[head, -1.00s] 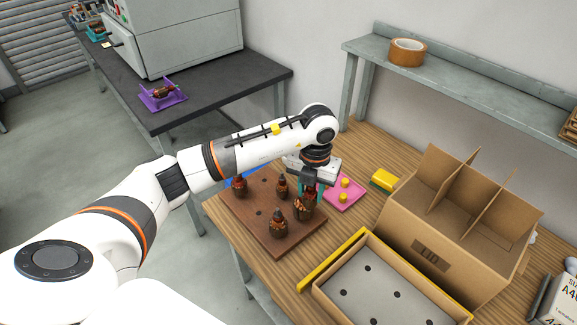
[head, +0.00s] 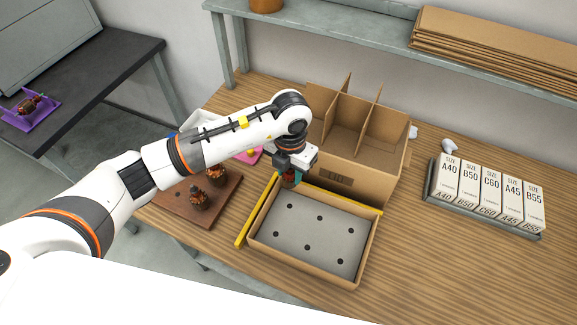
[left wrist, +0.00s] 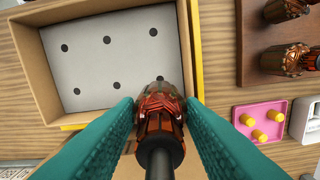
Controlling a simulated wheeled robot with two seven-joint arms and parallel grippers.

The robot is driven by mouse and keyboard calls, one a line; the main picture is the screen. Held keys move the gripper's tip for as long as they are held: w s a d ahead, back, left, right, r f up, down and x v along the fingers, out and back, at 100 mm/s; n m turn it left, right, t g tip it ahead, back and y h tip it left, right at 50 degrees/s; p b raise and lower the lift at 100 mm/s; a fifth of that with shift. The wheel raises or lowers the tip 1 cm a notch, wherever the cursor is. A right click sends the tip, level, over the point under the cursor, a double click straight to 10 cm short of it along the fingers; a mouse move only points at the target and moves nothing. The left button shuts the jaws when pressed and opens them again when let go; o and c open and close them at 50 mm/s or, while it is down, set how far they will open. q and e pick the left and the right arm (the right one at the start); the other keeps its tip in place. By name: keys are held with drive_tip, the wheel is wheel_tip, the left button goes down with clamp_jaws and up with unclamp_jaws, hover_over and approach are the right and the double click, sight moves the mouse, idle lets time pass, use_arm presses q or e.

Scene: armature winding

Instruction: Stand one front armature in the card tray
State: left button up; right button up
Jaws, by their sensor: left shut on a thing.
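My left gripper (head: 291,178) is shut on an armature, a copper-wound part with a dark shaft. The held armature (left wrist: 160,110) shows between the teal fingers in the left wrist view. It is above the near-box corner of the card tray (head: 369,240), a shallow cardboard tray with a grey, holed insert. The tray also shows in the left wrist view (left wrist: 30,60); no armature stands in its visible holes. Other armatures (head: 197,196) stand on the brown wooden board (head: 222,215), partly hidden by my arm. My right gripper is not in view.
A divided cardboard box (head: 383,170) stands behind the tray. Yellow strips (head: 243,233) lie along the tray's left and back sides. A pink tray (left wrist: 243,118) with yellow pegs is beside the board. Size-labelled cartons (head: 490,195) stand at the right. The table front right is clear.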

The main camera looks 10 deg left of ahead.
use_arm(q)
drive_tip(key=shift+f+b, duration=2.7)
drive_tip(key=shift+f, duration=1.85)
drive_tip(key=shift+r, duration=0.1)
drive_tip(key=shift+f+b, duration=0.9)
drive_tip(key=shift+f, duration=0.2)
drive_tip(key=o, duration=1.3)
drive_tip(key=shift+r, duration=0.1)
